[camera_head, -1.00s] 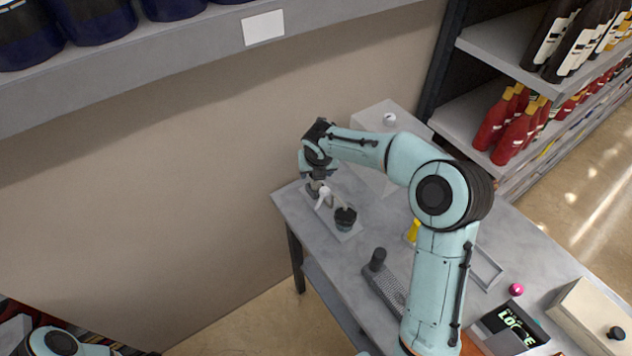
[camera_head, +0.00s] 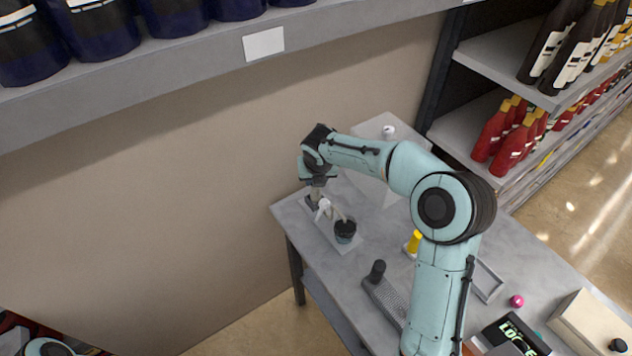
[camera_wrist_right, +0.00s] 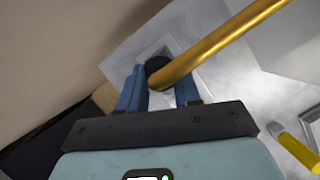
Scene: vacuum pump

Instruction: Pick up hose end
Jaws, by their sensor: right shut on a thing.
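My right gripper (camera_wrist_right: 160,92) has two blue fingers close around the black end (camera_wrist_right: 157,67) of a golden hose or rod (camera_wrist_right: 220,42), which runs off to the upper right of the right wrist view. In the head view my right gripper (camera_head: 317,194) points down over the far-left corner of the table, above a light plate (camera_head: 337,238). A small white nozzle-like part (camera_head: 324,208) and a dark cup (camera_head: 345,231) stand on that plate. The hose end is too small to make out in the head view. My left gripper is out of view.
A wall lies behind, with a shelf above (camera_head: 200,60) and bottle shelves to the right.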

